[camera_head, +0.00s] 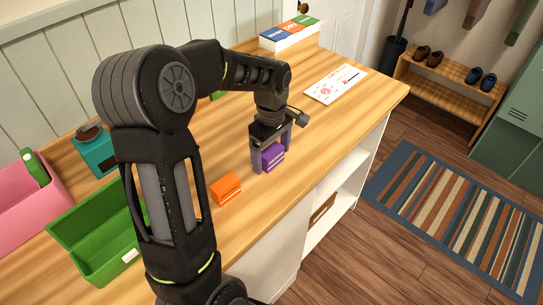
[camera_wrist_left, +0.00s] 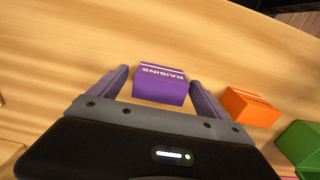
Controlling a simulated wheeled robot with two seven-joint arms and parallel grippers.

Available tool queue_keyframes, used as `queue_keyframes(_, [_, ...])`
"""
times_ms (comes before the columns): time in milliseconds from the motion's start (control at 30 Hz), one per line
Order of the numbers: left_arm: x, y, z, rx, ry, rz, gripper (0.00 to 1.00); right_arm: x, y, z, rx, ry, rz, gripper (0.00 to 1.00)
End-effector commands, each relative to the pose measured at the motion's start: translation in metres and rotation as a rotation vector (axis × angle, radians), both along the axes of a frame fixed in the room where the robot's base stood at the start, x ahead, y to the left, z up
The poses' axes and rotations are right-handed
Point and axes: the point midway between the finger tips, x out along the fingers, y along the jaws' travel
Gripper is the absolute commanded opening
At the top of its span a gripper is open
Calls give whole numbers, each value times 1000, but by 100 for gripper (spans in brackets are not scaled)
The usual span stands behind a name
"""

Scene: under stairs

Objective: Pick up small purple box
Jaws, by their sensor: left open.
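The small purple box (camera_head: 273,156) sits on the wooden counter near its front edge. In the left wrist view the purple box (camera_wrist_left: 161,85) shows the word "RAISINS" and lies between the fingertips. My left gripper (camera_head: 270,156) is open and points down over the box, with one finger on each side. In the left wrist view, gaps show between the box and both fingers of the left gripper (camera_wrist_left: 160,88). My right gripper is not in view.
A small orange box (camera_head: 226,189) sits to the left of the purple box. A green bin (camera_head: 75,225), pink bin (camera_head: 22,215) and teal box (camera_head: 92,155) stand at left. A white card (camera_head: 335,84) and a labelled organizer (camera_head: 290,35) lie farther back. Bare counter lies right of the gripper.

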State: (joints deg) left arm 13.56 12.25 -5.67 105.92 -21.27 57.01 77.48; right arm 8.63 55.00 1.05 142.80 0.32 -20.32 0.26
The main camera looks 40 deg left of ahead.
Motion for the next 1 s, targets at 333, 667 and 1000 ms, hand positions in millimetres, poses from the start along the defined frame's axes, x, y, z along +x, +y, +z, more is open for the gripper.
queue_keyframes(333, [0,0,0,0,0,0,77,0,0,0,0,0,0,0])
queue_keyframes(667, [0,0,0,0,0,0,50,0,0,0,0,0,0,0])
queue_keyframes(1000, [0,0,0,0,0,0,23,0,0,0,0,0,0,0])
